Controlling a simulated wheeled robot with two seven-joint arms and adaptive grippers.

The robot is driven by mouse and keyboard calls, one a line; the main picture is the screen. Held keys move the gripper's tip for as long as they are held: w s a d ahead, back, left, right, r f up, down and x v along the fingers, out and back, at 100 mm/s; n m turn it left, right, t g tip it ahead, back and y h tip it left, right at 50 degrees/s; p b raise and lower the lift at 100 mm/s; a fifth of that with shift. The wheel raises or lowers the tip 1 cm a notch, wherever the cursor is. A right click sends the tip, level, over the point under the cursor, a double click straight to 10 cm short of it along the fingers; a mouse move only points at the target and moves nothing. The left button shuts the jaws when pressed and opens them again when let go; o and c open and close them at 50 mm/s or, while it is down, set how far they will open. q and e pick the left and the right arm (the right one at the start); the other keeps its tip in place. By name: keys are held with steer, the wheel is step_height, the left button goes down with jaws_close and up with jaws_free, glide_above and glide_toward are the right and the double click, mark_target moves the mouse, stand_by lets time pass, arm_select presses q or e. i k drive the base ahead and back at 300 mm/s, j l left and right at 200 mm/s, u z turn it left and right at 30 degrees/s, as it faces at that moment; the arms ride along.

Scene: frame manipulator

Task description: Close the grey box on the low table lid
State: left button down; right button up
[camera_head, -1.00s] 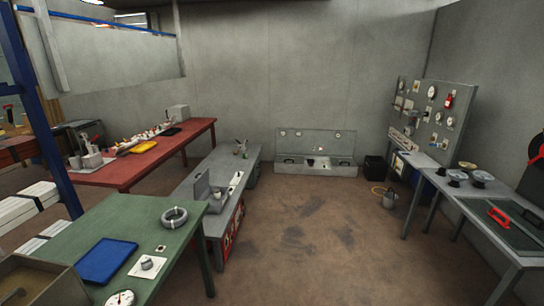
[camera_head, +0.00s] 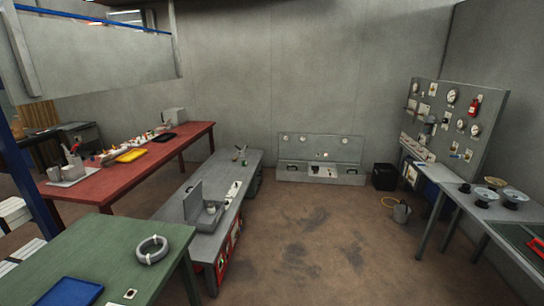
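A small grey box (camera_head: 209,219) stands on the near half of the low grey table (camera_head: 228,168). Its lid (camera_head: 192,201) is open and stands up on the box's left side. Something small and light lies inside the box, too small to make out. Neither of my grippers is in view.
A green table (camera_head: 110,250) with a grey ring (camera_head: 152,250) and blue tray (camera_head: 72,292) is at the near left. A red table (camera_head: 100,187) stands behind it. Open brown floor (camera_head: 320,235) lies right of the low table. A grey bench (camera_head: 490,225) stands at right.

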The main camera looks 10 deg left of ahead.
mark_target(192, 202)
steer(key=i, duration=1.6)
steer(key=i+l+u, duration=0.2)
steer(key=i, duration=0.55)
steer(key=i+l+u, duration=0.1)
steer(key=i+u, duration=0.3)
steer(key=i+l+u, duration=0.35)
steer(key=i, duration=0.25)
steer(key=i+l+u, duration=0.4)
steer(key=i, duration=0.05)
